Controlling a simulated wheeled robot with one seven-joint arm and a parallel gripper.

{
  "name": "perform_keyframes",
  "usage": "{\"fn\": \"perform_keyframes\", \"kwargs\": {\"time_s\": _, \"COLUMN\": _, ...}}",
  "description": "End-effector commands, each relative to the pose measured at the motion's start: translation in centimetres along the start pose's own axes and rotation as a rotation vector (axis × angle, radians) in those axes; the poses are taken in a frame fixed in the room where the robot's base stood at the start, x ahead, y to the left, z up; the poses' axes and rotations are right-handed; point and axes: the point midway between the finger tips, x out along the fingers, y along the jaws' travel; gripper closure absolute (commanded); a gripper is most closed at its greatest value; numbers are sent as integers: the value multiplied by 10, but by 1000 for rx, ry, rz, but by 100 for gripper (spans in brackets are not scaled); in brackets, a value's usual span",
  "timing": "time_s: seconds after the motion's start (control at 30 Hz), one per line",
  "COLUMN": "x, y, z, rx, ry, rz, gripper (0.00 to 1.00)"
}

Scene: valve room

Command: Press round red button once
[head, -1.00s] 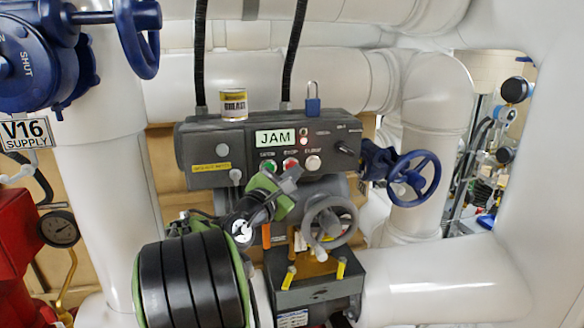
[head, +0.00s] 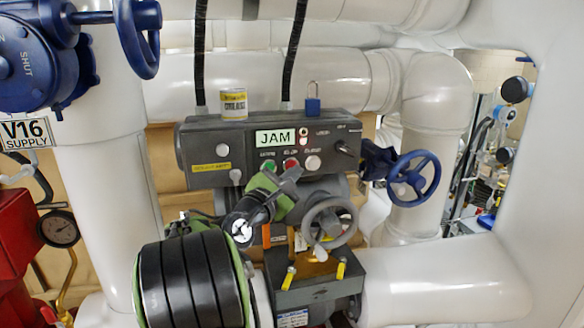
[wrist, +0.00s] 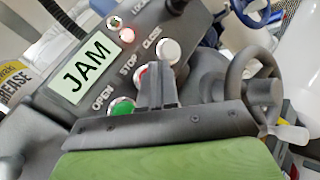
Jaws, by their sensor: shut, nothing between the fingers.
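The round red button (head: 291,163) sits on the dark control box (head: 213,150), between the green button (head: 268,166) on its left and the white button (head: 313,162) on its right. In the wrist view the red button (wrist: 142,74), by the STOP label, is mostly hidden behind my fingers. My gripper (head: 296,171) is shut and empty, its tips just below and in front of the red button. In the wrist view my gripper (wrist: 158,72) overlaps it; I cannot tell whether they touch. The display (head: 275,138) reads JAM.
A grey handwheel (head: 347,240) stands just right of my gripper. A blue handwheel (head: 428,178) is further right. A grease can (head: 233,103) and a blue padlock (head: 313,106) are on top of the box. A small red light (wrist: 127,35) glows beside the display.

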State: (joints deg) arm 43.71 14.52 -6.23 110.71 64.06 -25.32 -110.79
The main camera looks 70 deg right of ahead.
Motion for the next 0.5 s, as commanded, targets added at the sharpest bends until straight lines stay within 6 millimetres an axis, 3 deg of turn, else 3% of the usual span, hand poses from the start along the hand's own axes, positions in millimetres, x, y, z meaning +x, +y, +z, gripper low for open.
{"fn": "perform_keyframes", "kwargs": {"time_s": 0.5, "x": 6, "y": 5, "z": -4, "rx": 1, "ry": 0, "rz": 1, "gripper": 100}}
